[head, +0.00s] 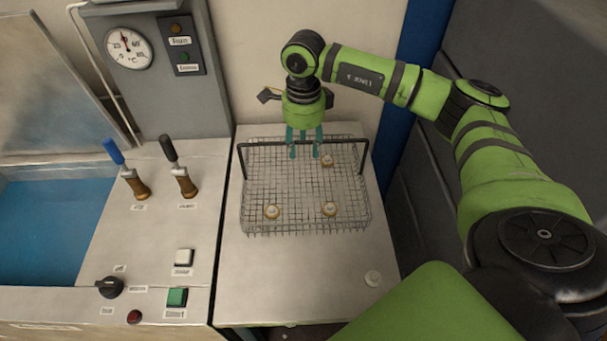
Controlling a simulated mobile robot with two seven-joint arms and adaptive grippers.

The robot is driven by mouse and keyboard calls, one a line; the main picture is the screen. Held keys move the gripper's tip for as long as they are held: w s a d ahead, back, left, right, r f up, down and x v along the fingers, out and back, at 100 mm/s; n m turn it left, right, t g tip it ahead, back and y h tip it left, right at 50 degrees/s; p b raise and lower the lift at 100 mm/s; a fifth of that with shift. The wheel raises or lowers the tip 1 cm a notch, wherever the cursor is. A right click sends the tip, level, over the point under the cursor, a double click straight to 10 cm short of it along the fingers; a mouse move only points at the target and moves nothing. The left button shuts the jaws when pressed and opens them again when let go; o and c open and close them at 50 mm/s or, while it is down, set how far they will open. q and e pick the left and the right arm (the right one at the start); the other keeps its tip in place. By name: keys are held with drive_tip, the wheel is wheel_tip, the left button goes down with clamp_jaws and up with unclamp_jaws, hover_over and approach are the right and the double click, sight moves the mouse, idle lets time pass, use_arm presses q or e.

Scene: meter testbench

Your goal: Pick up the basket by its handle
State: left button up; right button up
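The wire basket (256,218) stands on the pale bench top, with a dark bar handle (345,139) raised across its far part. My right gripper (304,148) points down at the handle's middle. Its teal fingers hang straight and apart, reaching past the bar's level; their exact gap around the bar is hard to see. My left gripper is out of view.
Left of the basket stands a test bench with two levers (184,182), a black knob (109,287), a green button (177,297) and a blue water tank (45,230). A gauge (128,47) hangs behind.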

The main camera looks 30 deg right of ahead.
clamp_jaws()
drive_tip(key=shift+r, duration=0.1)
drive_tip(key=shift+r, duration=0.1)
